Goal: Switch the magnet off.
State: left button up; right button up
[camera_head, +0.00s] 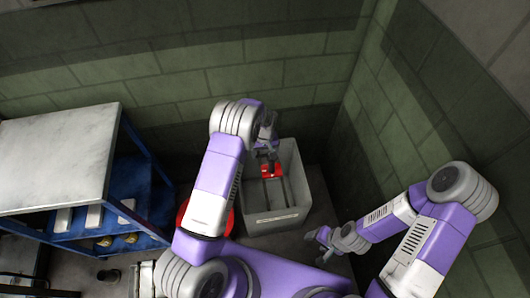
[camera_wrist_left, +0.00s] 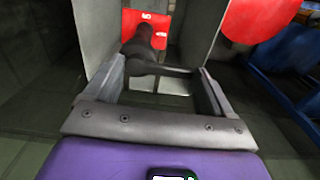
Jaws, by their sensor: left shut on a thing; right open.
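The magnet shows as a red plate (camera_head: 271,171) with a dark handle, inside the grey open-topped bin (camera_head: 290,214). In the left wrist view the red plate (camera_wrist_left: 132,22) lies beyond my fingers, with the dark handle (camera_wrist_left: 143,48) reaching back between them. My left gripper (camera_head: 267,148) is over the bin and shut on the magnet's handle; its fingers also show in the left wrist view (camera_wrist_left: 162,78). I cannot tell whether the red plate touches the bin's floor. No switch position can be made out. My right gripper (camera_head: 324,239) is open and empty, right of the bin.
A red round container (camera_head: 228,222) stands left of the bin, partly behind my left arm. A blue-framed table with a pale top (camera_head: 60,160) and lower shelf holding several small trays is at the left. Green block walls (camera_head: 290,75) close in behind and right.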

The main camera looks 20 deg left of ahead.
aim_at(265, 155)
pick_arm(q)
jog(key=o, duration=0.9)
jog(key=shift+f, duration=0.1)
jog(key=shift+c, duration=0.2)
jog(key=shift+r+p, duration=1)
jog(key=shift+r, duration=2.85)
jog(key=s+d+f+m+h, duration=0.1)
jog(key=s+d+f, duration=0.1)
jog(key=s+f, duration=0.4)
jog(key=s+d+f+h, duration=0.1)
jog(key=s+f, duration=0.3)
jog(key=s, duration=0.5)
jog(key=s+d+r+m+h, duration=0.1)
jog(key=s+d, duration=0.4)
jog(key=s, duration=0.7)
jog(key=shift+s+d+r+m+t+h, duration=0.15)
jog(key=shift+r+m+t+h, duration=0.2)
jog(key=shift+h, duration=0.25)
